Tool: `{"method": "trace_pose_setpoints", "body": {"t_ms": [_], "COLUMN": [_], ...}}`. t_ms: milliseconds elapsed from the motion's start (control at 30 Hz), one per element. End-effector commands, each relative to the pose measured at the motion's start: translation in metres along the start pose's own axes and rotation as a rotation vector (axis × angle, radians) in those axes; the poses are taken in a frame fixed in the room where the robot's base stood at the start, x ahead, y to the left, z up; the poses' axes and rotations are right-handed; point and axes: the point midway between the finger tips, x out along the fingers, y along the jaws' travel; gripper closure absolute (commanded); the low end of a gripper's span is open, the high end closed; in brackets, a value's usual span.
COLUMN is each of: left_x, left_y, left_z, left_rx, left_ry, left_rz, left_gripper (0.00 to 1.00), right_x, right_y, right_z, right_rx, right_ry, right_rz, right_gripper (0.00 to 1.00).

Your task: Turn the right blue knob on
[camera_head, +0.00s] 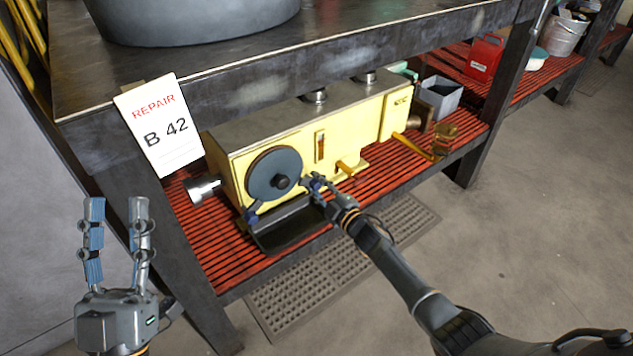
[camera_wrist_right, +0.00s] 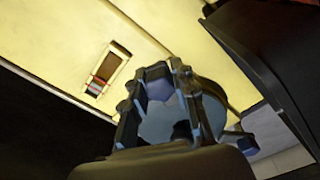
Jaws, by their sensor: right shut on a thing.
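A yellow motor (camera_head: 300,152) with a dark grey round wheel (camera_head: 262,160) on its front stands on the red slatted shelf. A blue knob (camera_head: 250,214) shows at the wheel's lower left. My right gripper (camera_head: 316,186) is at the wheel's lower right, shut on the right blue knob, which it mostly hides in the head view. In the right wrist view the knob (camera_wrist_right: 158,86) shows as a bluish face between the fingers, with the wheel behind. Which way the knob is turned cannot be told. My left gripper (camera_head: 117,208) is open and empty, left of the bench.
A white tag reading "REPAIR B 42" (camera_head: 160,125) hangs at the bench corner. A black tray (camera_head: 288,228) sits below the wheel. Yellow levers (camera_head: 410,145) stick out at the motor's right. A grey bin (camera_head: 440,95) stands beyond. The floor at right is clear.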

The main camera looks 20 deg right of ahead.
Motion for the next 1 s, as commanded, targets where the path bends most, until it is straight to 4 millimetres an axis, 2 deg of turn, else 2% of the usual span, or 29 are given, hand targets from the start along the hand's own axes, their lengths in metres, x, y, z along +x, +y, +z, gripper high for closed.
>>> {"method": "trace_pose_setpoints", "body": {"t_ms": [300, 767, 800, 833, 1000], "left_x": [-0.001, -0.002, -0.002, -0.002, -0.002], "left_y": [-0.003, -0.003, -0.003, -0.003, -0.003], "left_z": [0.022, 0.025, 0.025, 0.025, 0.025], "left_rx": [0.006, 0.006, 0.007, 0.007, 0.007], "left_ry": [-0.124, -0.142, -0.142, -0.142, -0.142], "left_rz": [-0.005, -0.005, -0.005, -0.005, -0.005], "left_gripper": [0.6, 0.6, 0.6, 0.6, 0.6], "right_x": [-0.001, -0.001, -0.001, -0.001, -0.001], "right_y": [-0.002, -0.003, -0.003, -0.003, -0.002], "right_z": [0.0, 0.001, 0.001, 0.001, 0.0], "right_rx": [0.098, 0.111, 0.111, 0.111, 0.11], "right_ry": [-0.003, -0.004, -0.004, -0.004, -0.003], "right_rz": [-0.003, -0.003, -0.003, -0.003, -0.002], "right_gripper": [1.0, 1.0, 0.71, 0.65, 0.63]}}
